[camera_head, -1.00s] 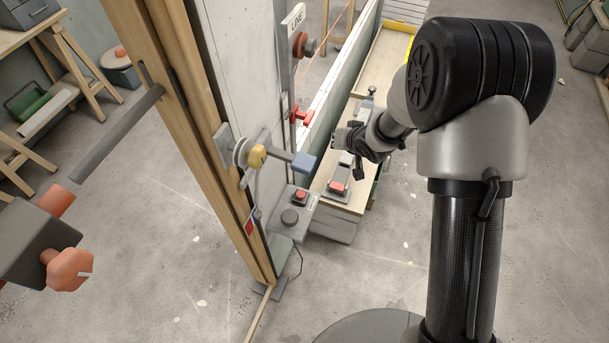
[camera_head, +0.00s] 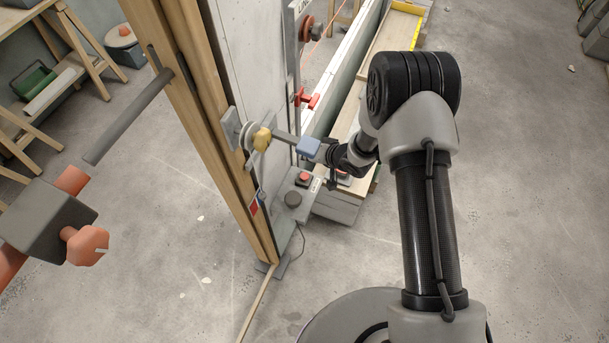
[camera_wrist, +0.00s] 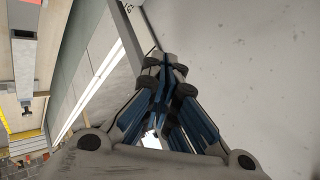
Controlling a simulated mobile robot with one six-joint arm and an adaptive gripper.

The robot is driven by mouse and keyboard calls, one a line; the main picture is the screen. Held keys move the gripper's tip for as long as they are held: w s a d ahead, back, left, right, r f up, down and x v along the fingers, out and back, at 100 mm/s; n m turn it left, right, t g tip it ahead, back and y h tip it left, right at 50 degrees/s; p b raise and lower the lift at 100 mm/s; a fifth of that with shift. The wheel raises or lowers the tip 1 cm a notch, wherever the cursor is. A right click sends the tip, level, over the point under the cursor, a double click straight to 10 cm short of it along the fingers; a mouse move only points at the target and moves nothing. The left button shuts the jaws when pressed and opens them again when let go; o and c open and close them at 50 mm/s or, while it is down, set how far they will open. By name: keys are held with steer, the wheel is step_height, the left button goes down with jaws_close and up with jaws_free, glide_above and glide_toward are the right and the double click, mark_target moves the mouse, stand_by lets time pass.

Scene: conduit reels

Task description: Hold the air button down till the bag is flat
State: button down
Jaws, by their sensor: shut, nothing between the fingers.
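A grey control box (camera_head: 290,207) with a red button (camera_head: 304,178) and a dark round knob (camera_head: 293,199) stands low beside the panel. I cannot tell from any label whether this is the air button. No bag can be made out.
A red valve handle (camera_head: 307,98) is higher up. The floor at right is open.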

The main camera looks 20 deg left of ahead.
mark_target(307, 175)
steer(key=shift+f+b, duration=3.35)
steer(key=shift+f, duration=0.95)
steer(key=shift+f, duration=0.15)
steer(key=shift+f, duration=0.25)
steer(key=shift+f+b, duration=0.6)
stand_by(2.0)
steer(key=shift+r+p, duration=0.8)
steer(key=shift+r, duration=0.2)
